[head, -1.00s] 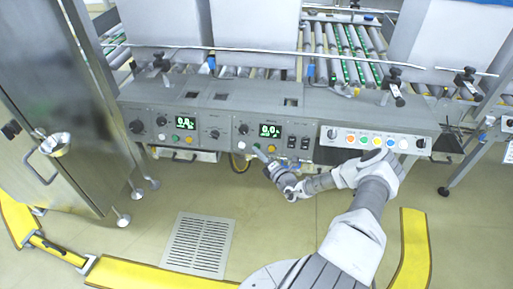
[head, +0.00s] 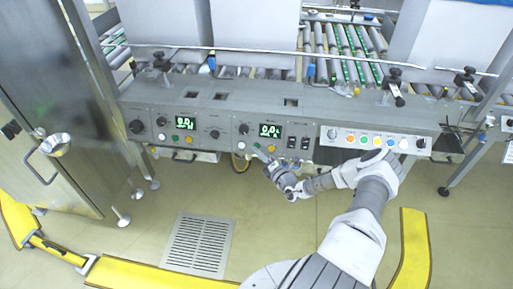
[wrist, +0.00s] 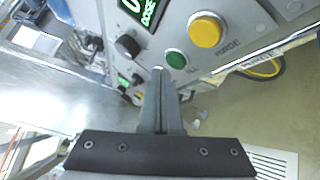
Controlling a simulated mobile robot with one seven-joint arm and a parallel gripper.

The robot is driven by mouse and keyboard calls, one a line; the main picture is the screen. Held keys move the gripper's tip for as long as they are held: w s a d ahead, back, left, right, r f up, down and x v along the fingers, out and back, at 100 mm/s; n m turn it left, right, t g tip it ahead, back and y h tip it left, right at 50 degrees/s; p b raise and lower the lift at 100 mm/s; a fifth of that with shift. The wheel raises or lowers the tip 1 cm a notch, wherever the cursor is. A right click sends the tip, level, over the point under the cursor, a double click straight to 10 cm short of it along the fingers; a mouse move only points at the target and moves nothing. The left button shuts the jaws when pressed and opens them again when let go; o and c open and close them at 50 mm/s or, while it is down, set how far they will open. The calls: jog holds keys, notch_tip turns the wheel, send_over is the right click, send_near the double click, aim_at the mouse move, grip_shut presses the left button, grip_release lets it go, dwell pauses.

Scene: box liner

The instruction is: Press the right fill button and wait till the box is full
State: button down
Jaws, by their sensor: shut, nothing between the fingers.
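The right dosing panel has a lit green display (head: 270,131) reading about 0.0. Below it are a green fill button (head: 257,147) and a yellow purge button (head: 273,149). In the wrist view, the green fill button (wrist: 176,60) is just right of my fingertips, and the yellow purge button (wrist: 206,30) is farther right. My gripper (head: 264,159) is shut and empty, its tips close in front of the panel; it also shows in the wrist view (wrist: 159,73). I cannot tell whether it touches. A pale box (head: 256,24) stands behind the right panel; its inside is hidden.
A left panel with its own display (head: 186,123) and a row of coloured buttons (head: 371,139) share the console. A steel cabinet (head: 55,95) stands at the left. Yellow floor barriers (head: 150,275) and a floor grate (head: 199,243) lie below; the floor between is clear.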

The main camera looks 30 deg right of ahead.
jog(key=shift+w, duration=0.1)
jog(key=shift+w+d+f+b, duration=0.15)
jog(key=shift+w+d+b, duration=0.1)
jog(key=shift+b, duration=0.1)
jog(key=shift+w+d+f+b, duration=0.1)
jog(key=shift+w+d+b, duration=0.1)
jog(key=shift+w+b, duration=0.15)
dwell(1.2)
jog(key=shift+s, duration=0.1)
jog(key=shift+s+a+r+p, duration=0.25)
jog(key=shift+s+a+p, duration=0.15)
jog(key=shift+s+p, duration=0.3)
